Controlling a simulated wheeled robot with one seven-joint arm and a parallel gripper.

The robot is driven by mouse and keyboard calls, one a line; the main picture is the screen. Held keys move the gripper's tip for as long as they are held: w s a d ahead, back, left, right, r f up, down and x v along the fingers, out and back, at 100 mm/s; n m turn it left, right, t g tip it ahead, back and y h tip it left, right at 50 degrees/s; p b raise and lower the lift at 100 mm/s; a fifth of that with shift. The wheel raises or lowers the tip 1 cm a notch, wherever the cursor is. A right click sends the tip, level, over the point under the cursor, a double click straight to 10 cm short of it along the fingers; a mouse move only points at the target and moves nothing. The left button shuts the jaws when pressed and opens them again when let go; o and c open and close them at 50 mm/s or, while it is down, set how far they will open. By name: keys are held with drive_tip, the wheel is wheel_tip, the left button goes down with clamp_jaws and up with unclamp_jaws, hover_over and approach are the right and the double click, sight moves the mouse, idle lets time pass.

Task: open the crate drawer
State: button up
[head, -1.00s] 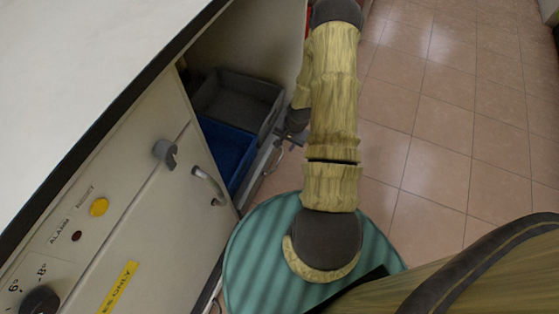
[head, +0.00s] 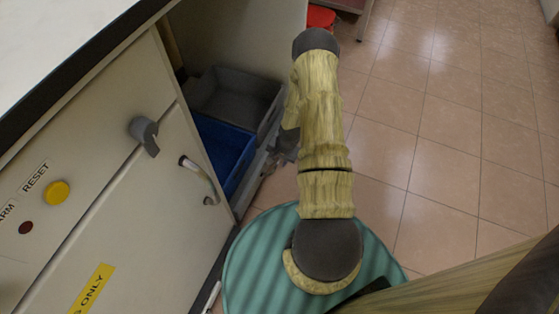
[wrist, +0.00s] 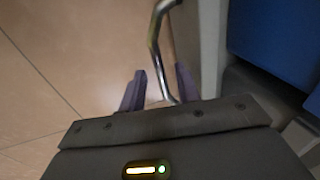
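The crate drawer's pale front edge (head: 254,176) shows low under the bench, beside a blue crate (head: 224,148) and a grey crate (head: 240,92). Its bent metal handle (wrist: 156,42) shows in the wrist view, running down between my fingers. My gripper (wrist: 160,88) is open, with one finger on each side of the handle; I cannot tell whether either touches it. In the head view my gripper (head: 286,142) is mostly hidden behind my arm. The blue crate also shows at the right of the wrist view (wrist: 275,40).
A cabinet (head: 130,215) with a knob (head: 145,134) and its own handle (head: 198,178) stands at the left, under a white benchtop (head: 60,45). A red object (head: 321,17) lies at the back. The tiled floor (head: 455,130) at the right is clear.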

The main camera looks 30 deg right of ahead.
drive_tip(key=shift+c, duration=0.2)
clamp_jaws()
drive_tip(key=shift+s, duration=0.1)
